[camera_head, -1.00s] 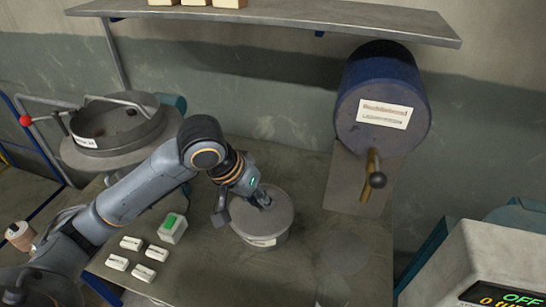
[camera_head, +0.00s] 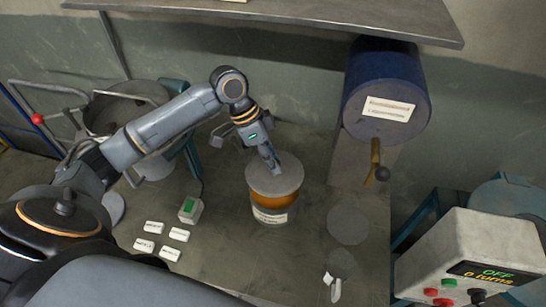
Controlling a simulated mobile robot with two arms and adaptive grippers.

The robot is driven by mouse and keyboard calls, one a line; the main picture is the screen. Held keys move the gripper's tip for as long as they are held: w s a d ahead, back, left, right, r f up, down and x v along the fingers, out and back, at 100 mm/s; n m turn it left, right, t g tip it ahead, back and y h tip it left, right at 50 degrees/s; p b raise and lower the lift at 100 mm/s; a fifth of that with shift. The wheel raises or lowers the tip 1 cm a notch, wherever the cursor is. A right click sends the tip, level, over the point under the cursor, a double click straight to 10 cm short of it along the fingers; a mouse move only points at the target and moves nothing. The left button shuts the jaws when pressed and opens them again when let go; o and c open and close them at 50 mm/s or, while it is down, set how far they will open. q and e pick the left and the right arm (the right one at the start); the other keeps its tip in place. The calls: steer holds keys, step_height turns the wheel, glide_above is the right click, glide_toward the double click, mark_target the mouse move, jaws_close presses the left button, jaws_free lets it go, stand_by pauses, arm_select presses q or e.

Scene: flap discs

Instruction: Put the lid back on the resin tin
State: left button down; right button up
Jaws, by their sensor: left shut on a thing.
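The resin tin (camera_head: 270,218) stands on the bench with a white label on its front. Amber resin (camera_head: 275,201) shows in a band between the tin's front and the grey round lid (camera_head: 287,178). The lid is raised above the tin, covers the back of its opening from this view, and looks roughly level. My left gripper (camera_head: 273,166) comes down from above and is shut on the lid's top, near its middle. Exactly how the fingers grip the lid is too small to tell. My right gripper is not in view.
A small device with a green display (camera_head: 190,208) and several white labelled blocks (camera_head: 154,227) lie left of the tin. A blue drum (camera_head: 385,85) with a lever hangs at the back right. A control box (camera_head: 470,255) reads OFF. Bench right of the tin is mostly clear.

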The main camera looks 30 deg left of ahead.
arm_select(q)
step_height(320, 180, down, 4)
steer(key=b, duration=0.4)
steer(key=shift+r, duration=0.15)
steer(key=shift+f, duration=0.9)
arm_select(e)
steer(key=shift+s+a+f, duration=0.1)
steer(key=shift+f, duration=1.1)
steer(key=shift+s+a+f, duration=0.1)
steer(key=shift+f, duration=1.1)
arm_select(q)
steer(key=shift+r+p, duration=0.1)
steer(key=shift+p, duration=0.2)
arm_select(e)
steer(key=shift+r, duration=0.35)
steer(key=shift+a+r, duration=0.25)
arm_select(q)
steer(key=shift+p, duration=0.7)
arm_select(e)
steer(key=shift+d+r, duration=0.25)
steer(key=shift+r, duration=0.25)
arm_select(q)
steer(key=shift+f+p, duration=0.2)
steer(key=shift+p, duration=0.65)
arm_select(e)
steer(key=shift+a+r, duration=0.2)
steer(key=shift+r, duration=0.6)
arm_select(q)
steer(key=c, duration=1)
jaws_free()
